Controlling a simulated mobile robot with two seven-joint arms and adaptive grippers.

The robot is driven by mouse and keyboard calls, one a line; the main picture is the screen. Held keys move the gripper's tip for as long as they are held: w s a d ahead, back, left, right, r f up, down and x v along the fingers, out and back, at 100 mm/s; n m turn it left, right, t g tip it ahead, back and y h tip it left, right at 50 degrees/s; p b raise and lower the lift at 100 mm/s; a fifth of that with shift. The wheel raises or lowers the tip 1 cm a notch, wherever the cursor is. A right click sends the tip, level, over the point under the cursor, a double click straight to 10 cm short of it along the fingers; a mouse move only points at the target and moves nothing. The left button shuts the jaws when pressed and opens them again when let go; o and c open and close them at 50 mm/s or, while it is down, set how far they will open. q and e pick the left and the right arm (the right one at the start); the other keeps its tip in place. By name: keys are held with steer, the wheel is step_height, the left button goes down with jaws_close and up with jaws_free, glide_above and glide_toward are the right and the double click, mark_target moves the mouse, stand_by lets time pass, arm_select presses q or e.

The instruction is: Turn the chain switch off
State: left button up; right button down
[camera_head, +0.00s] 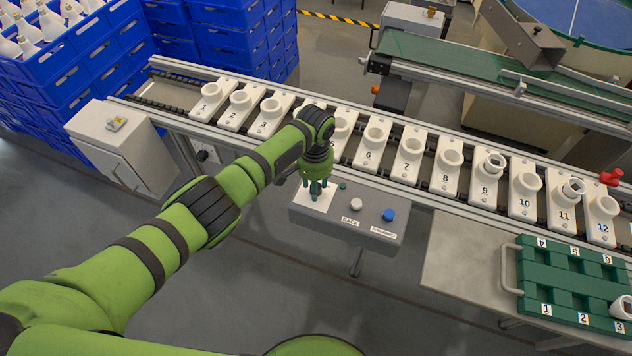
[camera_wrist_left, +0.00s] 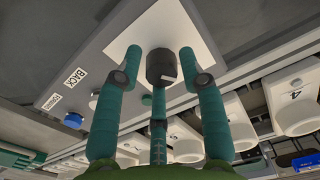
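The control box (camera_head: 378,243) hangs at the front side of the conveyor, with a white plate (camera_head: 307,203) at its left end. In the left wrist view a dark knob (camera_wrist_left: 161,66) stands on the white plate (camera_wrist_left: 183,28); I take it to be the chain switch. My left gripper (camera_head: 315,188) points down over this plate. Its green fingers are spread around the knob, with gaps visible at both sides. The gripper hides the knob in the head view. The knob's marked position is not readable. My right gripper is not in view.
The box also carries a white BACK button (camera_head: 356,204) and a blue button (camera_head: 389,215), right of my gripper. Numbered white sockets (camera_head: 407,158) line the conveyor behind. A green tray (camera_head: 536,267) lies at the right; blue crates (camera_head: 228,35) stand at the back left.

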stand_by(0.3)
arm_select(q)
steer(key=shift+r, duration=0.2)
step_height(320, 180, up, 12)
steer(key=shift+f, duration=0.2)
steer(key=shift+a, duration=0.1)
stand_by(0.3)
